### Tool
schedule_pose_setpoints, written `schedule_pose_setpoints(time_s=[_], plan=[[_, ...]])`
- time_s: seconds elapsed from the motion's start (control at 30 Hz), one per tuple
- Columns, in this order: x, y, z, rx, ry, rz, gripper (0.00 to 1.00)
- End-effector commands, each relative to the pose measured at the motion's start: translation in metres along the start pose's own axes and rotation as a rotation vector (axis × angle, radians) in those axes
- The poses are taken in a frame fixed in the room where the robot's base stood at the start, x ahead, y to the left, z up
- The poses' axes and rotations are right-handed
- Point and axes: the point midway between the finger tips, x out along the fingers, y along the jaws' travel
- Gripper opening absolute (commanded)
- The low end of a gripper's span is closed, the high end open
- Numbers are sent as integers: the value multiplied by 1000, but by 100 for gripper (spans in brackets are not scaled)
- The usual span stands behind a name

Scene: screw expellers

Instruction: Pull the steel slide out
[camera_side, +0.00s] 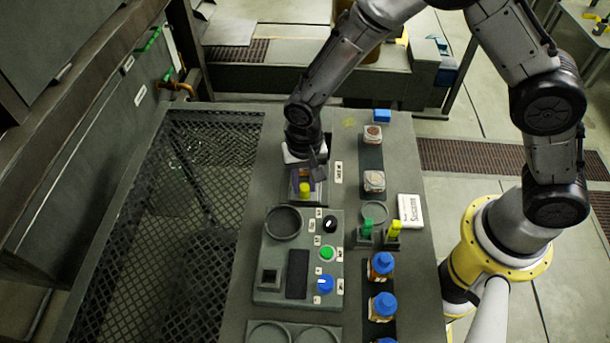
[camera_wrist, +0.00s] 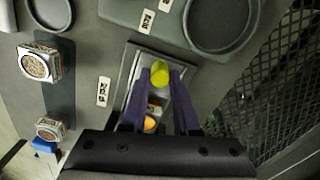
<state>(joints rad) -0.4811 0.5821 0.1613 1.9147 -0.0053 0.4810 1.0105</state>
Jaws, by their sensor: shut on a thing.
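The steel slide (camera_wrist: 131,66) is a grey metal plate set in the bench top, with a yellow knob (camera_wrist: 160,74) standing on it. In the side view the slide (camera_side: 294,193) lies just above the button panel, and its yellow knob (camera_side: 304,189) shows at the fingers. My gripper (camera_wrist: 161,82) points down over the slide, with its two dark purple fingers on either side of the knob, shut on it. In the side view my gripper (camera_side: 309,183) partly hides the slide. An orange round thing (camera_wrist: 150,123) shows between the fingers, partly hidden.
A control panel (camera_side: 265,250) with a round dish, knobs and buttons lies in front of the slide. A mesh grate (camera_side: 160,230) lies left of the bench.

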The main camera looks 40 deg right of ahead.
Motion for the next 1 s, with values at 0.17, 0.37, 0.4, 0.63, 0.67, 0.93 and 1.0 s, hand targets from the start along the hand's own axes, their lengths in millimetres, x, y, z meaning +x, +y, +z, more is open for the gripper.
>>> schedule_pose_setpoints(time_s=[0.17,0.37,0.4,0.63,0.67,0.93,1.0], plan=[[-1,-2,4,-1,-5,-1,40],[-1,-2,3,-2,-4,0,59],[0,-1,3,-2,-4,0,59],[-4,-2,2,-2,-3,-1,59],[-6,-2,2,-2,-2,-2,59],[-54,-2,2,-2,0,-6,59],[-70,-3,1,-2,1,-7,59]])
